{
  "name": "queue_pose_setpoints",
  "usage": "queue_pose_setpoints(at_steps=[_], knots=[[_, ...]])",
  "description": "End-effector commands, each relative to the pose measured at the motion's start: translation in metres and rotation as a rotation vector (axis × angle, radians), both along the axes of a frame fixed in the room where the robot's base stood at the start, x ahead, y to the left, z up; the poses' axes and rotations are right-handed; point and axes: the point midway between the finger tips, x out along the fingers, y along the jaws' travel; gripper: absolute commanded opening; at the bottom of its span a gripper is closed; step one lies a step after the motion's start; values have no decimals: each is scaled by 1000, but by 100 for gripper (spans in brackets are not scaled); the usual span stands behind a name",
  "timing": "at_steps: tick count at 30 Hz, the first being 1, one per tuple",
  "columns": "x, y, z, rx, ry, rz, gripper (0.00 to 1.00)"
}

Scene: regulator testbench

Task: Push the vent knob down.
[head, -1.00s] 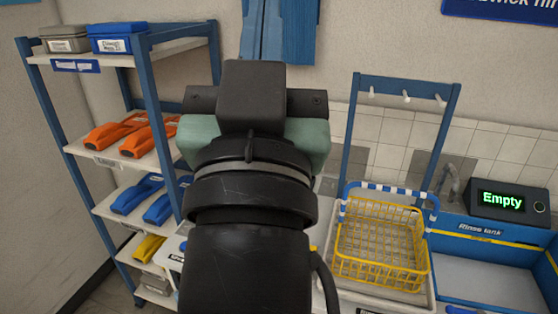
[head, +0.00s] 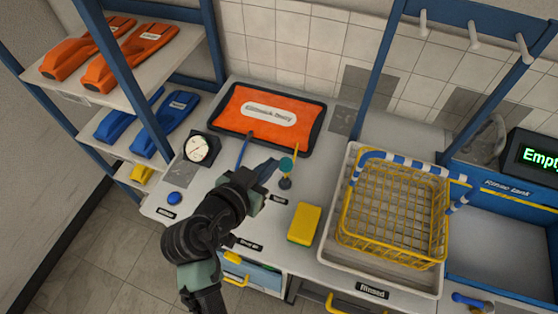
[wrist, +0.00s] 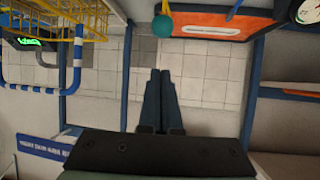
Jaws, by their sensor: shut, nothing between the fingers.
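A teal ball-shaped knob (head: 286,163) stands on a small dark-based post on the white counter, in front of the orange tray. It also shows at the top of the wrist view (wrist: 163,26). A low blue round button (head: 174,198) sits at the counter's left front. I cannot tell from labels which of these is the vent knob. My gripper (head: 270,167) is shut and empty, its blue fingertips just left of the teal knob in the head view. In the wrist view the two fingers (wrist: 160,72) lie together, apart from the knob.
A round gauge (head: 199,148) stands left of an orange tray (head: 232,100). A yellow sponge (head: 304,224) lies right of my gripper. A yellow wire basket (head: 352,240) sits in a white tray further right. A blue-framed shelf (head: 120,75) stands at left.

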Motion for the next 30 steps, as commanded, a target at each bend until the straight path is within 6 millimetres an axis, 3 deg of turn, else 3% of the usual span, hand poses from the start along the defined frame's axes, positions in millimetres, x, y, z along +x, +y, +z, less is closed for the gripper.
queue_pose_setpoints(at_steps=[5, 13, 30], knots=[[28, -16, -13, -2, 1, -4, 0], [35, -19, -46, 0, 1, 0, 0], [37, -19, -56, 2, -1, 1, 0]])
